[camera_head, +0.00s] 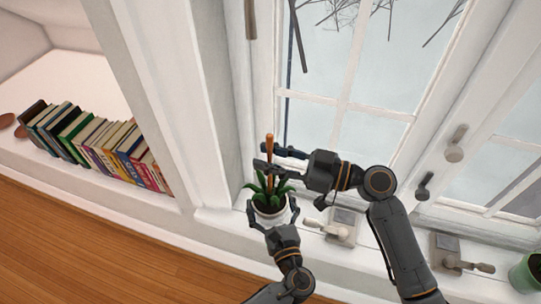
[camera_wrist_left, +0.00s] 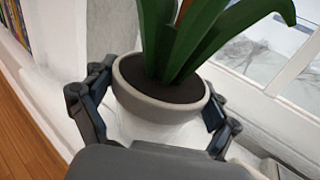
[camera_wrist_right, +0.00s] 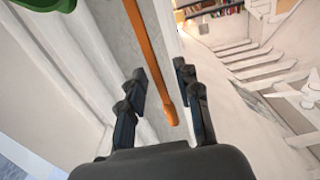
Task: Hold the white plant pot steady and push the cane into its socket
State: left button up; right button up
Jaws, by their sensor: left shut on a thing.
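The white plant pot (camera_head: 268,214) with dark soil and green leaves stands upright on the white window sill. My left gripper (camera_head: 269,204) is shut on it, one finger on each side; the left wrist view shows the pot's rim (camera_wrist_left: 160,112) between the fingers. The orange-brown cane (camera_head: 270,149) rises nearly upright from among the leaves. Its lower end and the socket are hidden. My right gripper (camera_head: 262,155) is level with the upper cane, fingers open; in the right wrist view the cane (camera_wrist_right: 155,62) passes between them with gaps on both sides.
Window latches (camera_head: 333,226) sit along the sill right of the pot. A green pot (camera_head: 527,272) is at the far right. The window panes stand close behind my right gripper.

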jog(key=shift+d, duration=0.1)
jog(key=v, duration=1.2)
dwell(0.6)
pick_arm(q)
jog(key=o, duration=1.5)
jog(key=shift+o, duration=0.2)
